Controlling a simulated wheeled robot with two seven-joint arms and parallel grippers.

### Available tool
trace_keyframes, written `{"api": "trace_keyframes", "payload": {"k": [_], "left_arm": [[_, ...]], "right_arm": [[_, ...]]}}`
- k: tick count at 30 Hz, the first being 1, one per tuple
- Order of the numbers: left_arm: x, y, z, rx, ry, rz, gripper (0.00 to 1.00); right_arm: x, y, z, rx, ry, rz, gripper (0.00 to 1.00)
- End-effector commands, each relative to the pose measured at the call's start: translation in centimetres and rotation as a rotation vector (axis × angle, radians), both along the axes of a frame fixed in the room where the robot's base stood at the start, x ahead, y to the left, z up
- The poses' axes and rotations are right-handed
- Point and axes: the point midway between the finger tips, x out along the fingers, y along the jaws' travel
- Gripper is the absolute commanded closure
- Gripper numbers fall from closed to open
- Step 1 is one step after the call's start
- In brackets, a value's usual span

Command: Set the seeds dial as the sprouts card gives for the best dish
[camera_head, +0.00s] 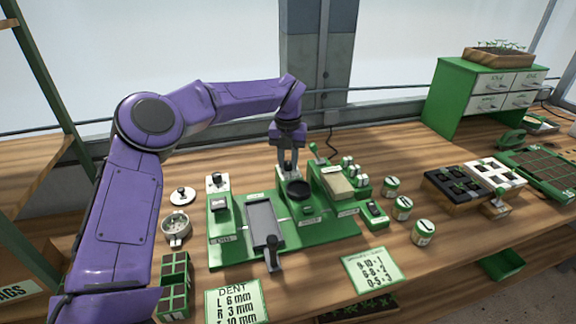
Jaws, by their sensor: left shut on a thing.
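My left gripper (289,167) points straight down over the middle of the green seeder (340,228), just behind a round black cup (299,189). It is shut on a small knob there, which the fingers mostly hide; I cannot read its label or setting. Another knob on a white plate (217,182) stands at the seeder's back left. A card (372,270) with green edging lies at the front right; it lists number ranges with 1, 2 and 3, but its heading is too small to read. A black dish with sprouts (455,188) and a white one (497,173) stand at right. My right gripper is out of view.
A DENT card (236,300) lies at the front. A green drawer cabinet (452,90) stands at the back right. Some table right of the seeder is clear.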

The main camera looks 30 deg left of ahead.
Motion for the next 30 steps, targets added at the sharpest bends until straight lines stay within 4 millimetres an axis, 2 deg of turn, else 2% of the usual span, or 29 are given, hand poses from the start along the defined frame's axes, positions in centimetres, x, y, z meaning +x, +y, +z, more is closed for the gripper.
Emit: {"api": "trace_keyframes", "payload": {"k": [3, 12, 29, 30], "left_arm": [[0.1, 0.1, -0.3, 0.001, -0.005, 0.073, 1.00], [0.0, 0.2, -0.1, 0.002, -0.004, 0.196, 1.00], [0.1, 0.3, 0.1, 0.003, -0.006, 0.227, 1.00], [0.1, 0.3, 0.1, 0.003, -0.006, 0.227, 0.69]], "right_arm": [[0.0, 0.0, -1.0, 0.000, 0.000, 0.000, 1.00], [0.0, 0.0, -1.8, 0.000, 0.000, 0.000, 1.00], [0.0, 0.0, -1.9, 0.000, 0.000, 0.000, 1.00], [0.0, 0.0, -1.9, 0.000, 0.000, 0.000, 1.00]]}}
